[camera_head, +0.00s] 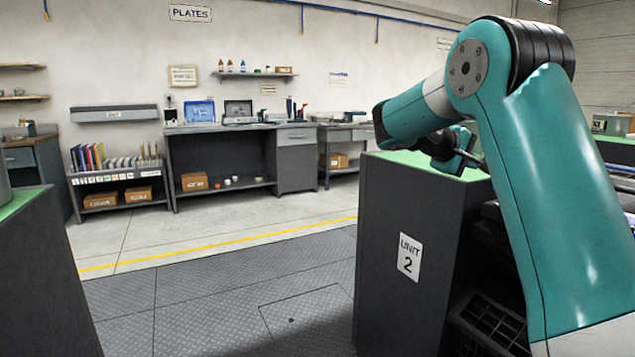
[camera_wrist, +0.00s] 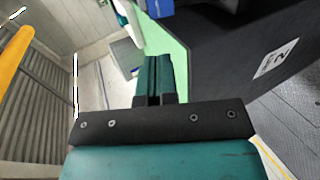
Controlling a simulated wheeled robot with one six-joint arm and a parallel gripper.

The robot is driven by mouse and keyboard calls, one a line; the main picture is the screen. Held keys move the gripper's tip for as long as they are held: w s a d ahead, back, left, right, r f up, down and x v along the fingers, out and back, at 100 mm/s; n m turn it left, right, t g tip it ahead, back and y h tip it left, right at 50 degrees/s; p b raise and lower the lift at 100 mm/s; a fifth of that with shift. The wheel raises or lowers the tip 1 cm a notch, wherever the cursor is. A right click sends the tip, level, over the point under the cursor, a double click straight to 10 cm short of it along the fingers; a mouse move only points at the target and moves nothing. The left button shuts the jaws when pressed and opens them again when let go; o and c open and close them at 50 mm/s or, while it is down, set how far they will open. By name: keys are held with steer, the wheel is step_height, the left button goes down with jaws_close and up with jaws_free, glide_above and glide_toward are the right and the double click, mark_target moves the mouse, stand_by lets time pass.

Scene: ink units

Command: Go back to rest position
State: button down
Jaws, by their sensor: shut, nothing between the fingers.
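My teal arm reaches in from the right in the head view. My gripper (camera_head: 462,160) hangs beside the top of the unit marked "UNIT 2" (camera_head: 410,255), partly hidden by my own arm. In the wrist view my gripper (camera_wrist: 153,62) has its teal fingers together, with nothing between them. The unit's green top (camera_head: 425,160) lies close to the gripper; I cannot tell whether they touch. The green top (camera_wrist: 172,50) and the dark side with its label (camera_wrist: 274,58) also show in the wrist view.
Another dark unit with a green top (camera_head: 40,270) stands at the left edge. A workbench (camera_head: 235,130) and a low shelf of binders (camera_head: 115,185) stand along the back wall.

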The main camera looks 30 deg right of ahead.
steer(key=s+a+f+n+t+y, duration=0.15)
steer(key=a+f+t+y, duration=0.35)
steer(key=a, duration=1.1)
steer(key=a+f+n+y, duration=0.35)
steer(key=a+y, duration=0.25)
steer(key=a, duration=0.9)
steer(key=s+a+f+n+g+y, duration=0.1)
steer(key=s+a+f+g+y, duration=0.15)
steer(key=s+a, duration=0.75)
steer(key=s+a+f+n+g+y, duration=0.1)
steer(key=s+a+g+y, duration=0.25)
steer(key=s+a, duration=0.65)
step_height(320, 180, up, 15)
steer(key=s+d+t+p, duration=0.1)
steer(key=d+p, duration=0.2)
steer(key=p, duration=1.2)
steer(key=shift+s+r, duration=0.2)
steer(key=shift+s, duration=0.2)
